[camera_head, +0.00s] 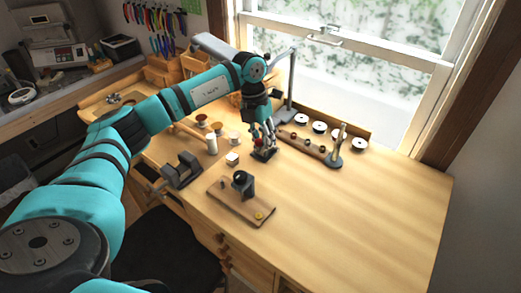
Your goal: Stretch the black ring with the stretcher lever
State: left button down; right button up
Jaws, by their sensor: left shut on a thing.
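My left gripper (263,137) comes down from above near the back middle of the bench. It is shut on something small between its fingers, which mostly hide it. A small dark tool base (264,155), which may be the ring stretcher, sits right under the fingertips, with a spot of red beside them. I cannot make out the lever's angle or the black ring there. My right gripper is not in view.
On the wooden bench (370,215), a wooden board (235,208) with a dark block stands in front. A dark clamp-like tool (181,170) is to the left. A round-based post (335,160) and several discs stand at the back right. The right side is clear.

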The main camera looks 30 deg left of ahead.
pick_arm(q)
jog(key=shift+w+a+r, duration=0.1)
jog(key=shift+w+r, duration=0.8)
jog(key=shift+w, duration=0.3)
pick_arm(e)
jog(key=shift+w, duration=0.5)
pick_arm(q)
jog(key=c, duration=1.4)
grip_release()
jog(key=o, duration=0.3)
jog(key=shift+w+f, duration=0.1)
jog(key=shift+f, duration=0.1)
notch_tip(320, 180, up, 12)
jog(key=a, duration=0.2)
jog(key=shift+a+f, duration=0.1)
